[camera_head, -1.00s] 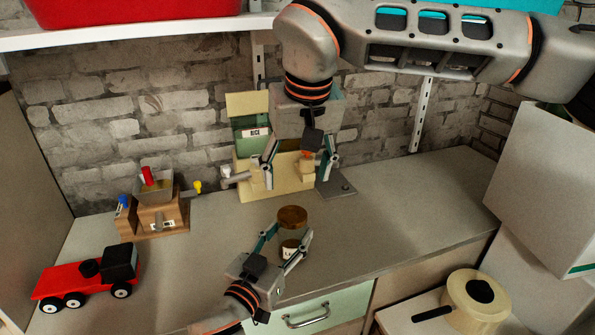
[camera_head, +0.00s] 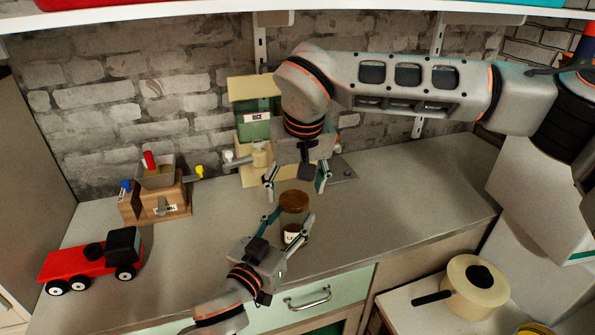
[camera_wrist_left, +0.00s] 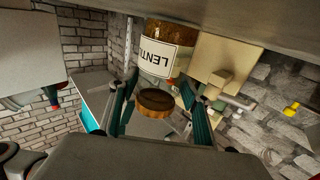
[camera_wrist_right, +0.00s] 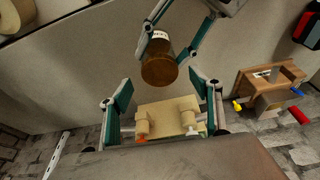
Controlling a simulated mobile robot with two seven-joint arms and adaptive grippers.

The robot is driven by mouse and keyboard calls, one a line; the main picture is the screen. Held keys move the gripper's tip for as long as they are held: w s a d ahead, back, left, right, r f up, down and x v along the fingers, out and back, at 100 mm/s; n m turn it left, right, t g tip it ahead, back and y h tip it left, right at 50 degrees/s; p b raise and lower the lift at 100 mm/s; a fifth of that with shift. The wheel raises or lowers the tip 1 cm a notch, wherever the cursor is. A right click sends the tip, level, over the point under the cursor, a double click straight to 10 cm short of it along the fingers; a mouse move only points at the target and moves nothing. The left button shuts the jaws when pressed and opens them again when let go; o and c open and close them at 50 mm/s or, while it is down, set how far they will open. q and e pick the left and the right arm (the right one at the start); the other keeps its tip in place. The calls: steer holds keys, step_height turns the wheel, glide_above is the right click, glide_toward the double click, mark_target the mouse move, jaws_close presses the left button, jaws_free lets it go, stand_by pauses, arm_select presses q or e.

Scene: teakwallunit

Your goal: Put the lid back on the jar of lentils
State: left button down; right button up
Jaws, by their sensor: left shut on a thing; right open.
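The jar of lentils (camera_head: 291,226) is upright near the counter's front edge, with a label that shows in the left wrist view (camera_wrist_left: 168,55). The round brown lid (camera_head: 294,198) is at the jar's top end; it also shows in both the left wrist view (camera_wrist_left: 155,102) and the right wrist view (camera_wrist_right: 158,72). I cannot tell whether it is fully seated. My left gripper (camera_head: 284,226) is shut around the jar's sides. My right gripper (camera_head: 296,188) is open and empty, fingers pointing down, just above and behind the lid. The jar's base is partly hidden.
A red toy truck (camera_head: 85,262) and a wooden box with coloured knobs (camera_head: 160,200) stand at left. A lidded pot (camera_head: 474,285) is at lower right. The right counter (camera_head: 410,205) is clear.

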mark_target(293, 198)
steer(key=shift+x, duration=1.35)
steer(key=c, duration=1.4)
steer(key=shift+o, duration=0.2)
steer(key=m, duration=0.2)
steer(key=m+h, duration=0.1)
steer(key=m, duration=0.3)
steer(key=shift+a+h, duration=0.3)
steer(key=shift+h, duration=0.1)
steer(key=m, duration=0.2)
steer(key=m+h, duration=0.1)
steer(key=m, duration=0.1)
steer(key=shift+w+a+m+g, duration=0.2)
steer(key=shift+m+g, duration=0.1)
steer(key=shift+m, duration=0.1)
steer(key=m+g+h, duration=0.1)
steer(key=m, duration=0.4)
steer(key=shift+w, duration=0.1)
steer(key=m+g, duration=0.1)
steer(key=m, duration=0.2)
steer(key=shift+w+m, duration=0.1)
steer(key=shift+m, duration=0.3)
